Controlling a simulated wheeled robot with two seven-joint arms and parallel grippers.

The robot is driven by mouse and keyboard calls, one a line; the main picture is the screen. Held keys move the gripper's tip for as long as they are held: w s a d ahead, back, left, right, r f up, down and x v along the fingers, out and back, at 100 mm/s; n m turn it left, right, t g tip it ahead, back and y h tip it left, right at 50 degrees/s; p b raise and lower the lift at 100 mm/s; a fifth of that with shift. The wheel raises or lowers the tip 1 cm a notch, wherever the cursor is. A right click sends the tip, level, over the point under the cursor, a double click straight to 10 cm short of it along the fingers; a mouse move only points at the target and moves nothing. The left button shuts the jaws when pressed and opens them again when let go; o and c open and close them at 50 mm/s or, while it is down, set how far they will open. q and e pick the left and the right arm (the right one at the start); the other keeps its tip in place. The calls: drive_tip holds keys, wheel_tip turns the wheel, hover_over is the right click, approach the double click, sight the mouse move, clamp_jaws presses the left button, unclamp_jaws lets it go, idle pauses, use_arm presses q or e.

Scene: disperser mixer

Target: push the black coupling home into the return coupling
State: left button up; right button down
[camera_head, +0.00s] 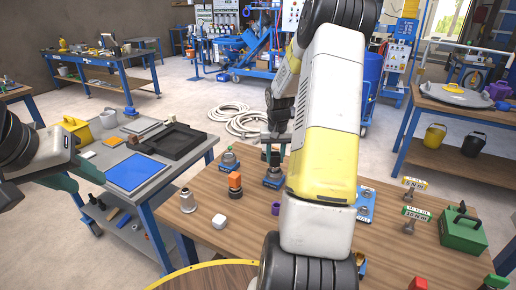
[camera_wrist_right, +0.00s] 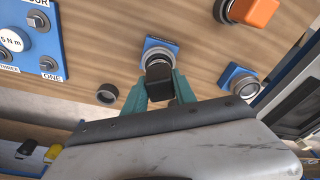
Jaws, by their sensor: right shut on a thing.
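My right gripper (camera_wrist_right: 160,88) is shut on the black coupling (camera_wrist_right: 158,76), which sits between its teal fingers. In the head view the coupling (camera_head: 273,159) is right above a metal fitting on a blue base (camera_head: 272,182), which appears to be the return coupling. In the wrist view the metal ring of this fitting (camera_wrist_right: 157,54) shows just beyond the black coupling, lined up with it. The two look touching or nearly so; how deep the coupling sits is hidden. My left gripper (camera_head: 90,184) is open and empty, over the left bench.
A second metal fitting on a blue base (camera_head: 229,161) stands to the left. A green box (camera_head: 462,232) stands at the right. My right arm hides the table's middle.

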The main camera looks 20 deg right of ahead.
drive_tip(key=shift+f, duration=0.75)
drive_tip(key=c, duration=0.9)
unclamp_jaws()
drive_tip(key=shift+s+a+r, duration=0.1)
drive_tip(key=shift+s+r, duration=0.1)
drive_tip(key=shift+r, duration=1.1)
drive_tip(key=shift+s+a+r, duration=0.1)
drive_tip(key=shift+s+r, duration=0.05)
drive_tip(key=shift+r, duration=1.15)
drive_tip(key=shift+s+r, duration=0.2)
drive_tip(key=shift+r, duration=1.1)
